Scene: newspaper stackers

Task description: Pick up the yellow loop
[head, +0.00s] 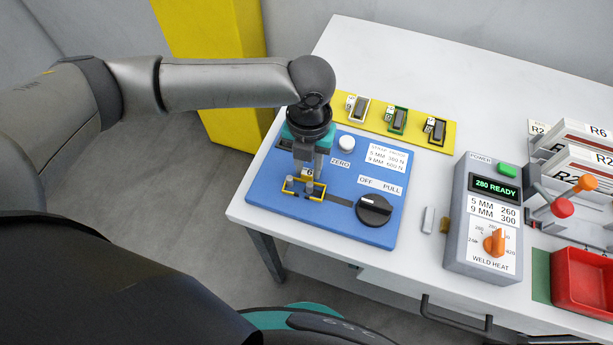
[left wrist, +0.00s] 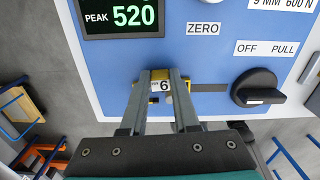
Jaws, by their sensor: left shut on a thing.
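The yellow loop (head: 316,197) is at the left part of the blue tester panel (head: 345,222), close around its small metal posts. I cannot tell whether it still touches the posts. My left gripper (head: 303,174) points down from above and is shut on the loop. My right gripper is not in view.
The panel has a black OFF/PULL knob (head: 374,210), a white ZERO button (head: 346,144) and a display (left wrist: 122,17) reading PEAK 520. A yellow strip (head: 425,132) holds several tagged loops behind. A grey weld heat box (head: 487,222) and red bin (head: 580,281) stand right.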

